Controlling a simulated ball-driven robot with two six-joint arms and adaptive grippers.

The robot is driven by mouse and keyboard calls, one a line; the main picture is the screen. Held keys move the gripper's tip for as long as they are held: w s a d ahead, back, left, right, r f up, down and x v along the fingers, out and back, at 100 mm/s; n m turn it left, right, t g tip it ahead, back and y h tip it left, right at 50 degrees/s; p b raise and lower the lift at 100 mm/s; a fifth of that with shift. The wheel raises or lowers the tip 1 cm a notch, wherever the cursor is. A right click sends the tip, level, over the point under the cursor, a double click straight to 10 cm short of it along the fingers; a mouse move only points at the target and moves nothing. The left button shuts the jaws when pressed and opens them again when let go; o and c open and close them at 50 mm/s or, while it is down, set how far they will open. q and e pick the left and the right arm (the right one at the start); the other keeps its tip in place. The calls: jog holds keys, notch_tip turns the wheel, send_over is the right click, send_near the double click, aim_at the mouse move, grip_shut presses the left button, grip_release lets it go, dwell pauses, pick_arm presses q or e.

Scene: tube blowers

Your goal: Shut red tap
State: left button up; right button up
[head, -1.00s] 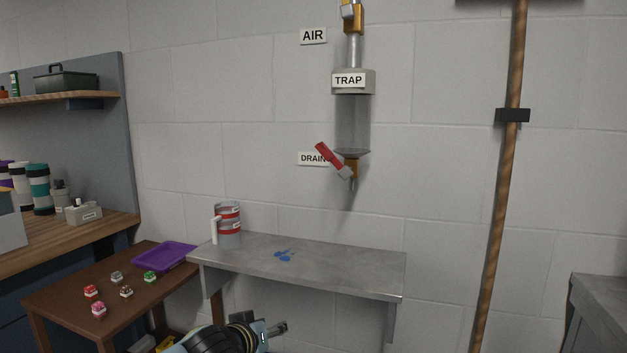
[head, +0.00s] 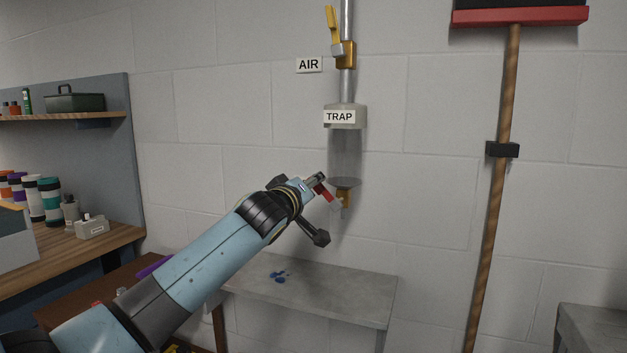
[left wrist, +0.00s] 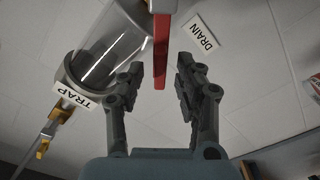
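The red tap's handle (head: 324,191) is on the brass drain valve (head: 344,192) under the clear trap cylinder (head: 346,155) on the wall. It slants down to the right, its upper end partly hidden by my left gripper (head: 318,180). In the left wrist view the red handle (left wrist: 161,50) lies between the two fingers of my left gripper (left wrist: 160,68), with a gap visible on each side. The gripper is open and does not appear to touch the handle. My right gripper is not in view.
A yellow air tap (head: 333,25) is above the trap. A broom (head: 497,200) hangs at right.

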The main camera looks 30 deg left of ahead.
pick_arm(q)
jog(key=shift+x, duration=0.85)
grip_shut()
